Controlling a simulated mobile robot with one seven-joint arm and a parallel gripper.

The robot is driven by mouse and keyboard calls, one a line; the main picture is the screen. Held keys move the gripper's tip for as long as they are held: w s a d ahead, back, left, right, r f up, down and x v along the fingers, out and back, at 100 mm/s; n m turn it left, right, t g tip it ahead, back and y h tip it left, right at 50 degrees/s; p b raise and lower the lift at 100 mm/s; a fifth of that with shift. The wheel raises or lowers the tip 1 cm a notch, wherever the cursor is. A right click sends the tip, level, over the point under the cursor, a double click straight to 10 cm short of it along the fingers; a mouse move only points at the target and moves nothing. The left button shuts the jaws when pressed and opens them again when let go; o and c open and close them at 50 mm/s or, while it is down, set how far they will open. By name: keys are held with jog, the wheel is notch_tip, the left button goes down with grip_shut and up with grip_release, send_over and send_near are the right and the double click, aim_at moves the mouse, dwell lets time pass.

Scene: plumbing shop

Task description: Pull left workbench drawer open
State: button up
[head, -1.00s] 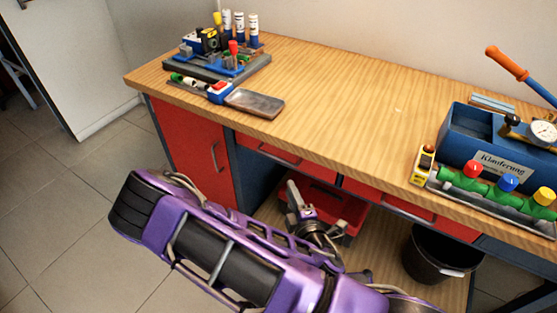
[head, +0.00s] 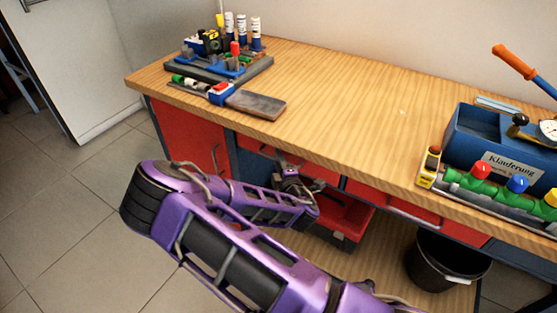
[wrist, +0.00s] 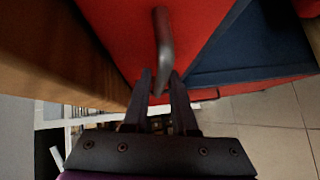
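The left workbench drawer (head: 254,146) is a red front under the wooden top in the head view, partly hidden by my arm. It looks closed. In the wrist view, its red front (wrist: 105,25) fills the upper part, with a dark grey bar handle (wrist: 163,40) on it. My gripper (wrist: 161,76) is at the handle, its two dark fingers apart with the handle's near end seen between their tips. I cannot tell whether the fingers touch it. In the head view, my gripper (head: 288,168) is just below the bench's front edge, mostly hidden by my wrist.
A red cabinet door (head: 190,140) is left of the drawer, another red drawer (head: 390,205) right of it. A red box (head: 345,220) and black bucket (head: 445,260) are below. A metal tray (head: 256,104) and a blue toolbox (head: 480,145) stand on the bench top (head: 340,105).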

grip_shut()
dwell(1.5)
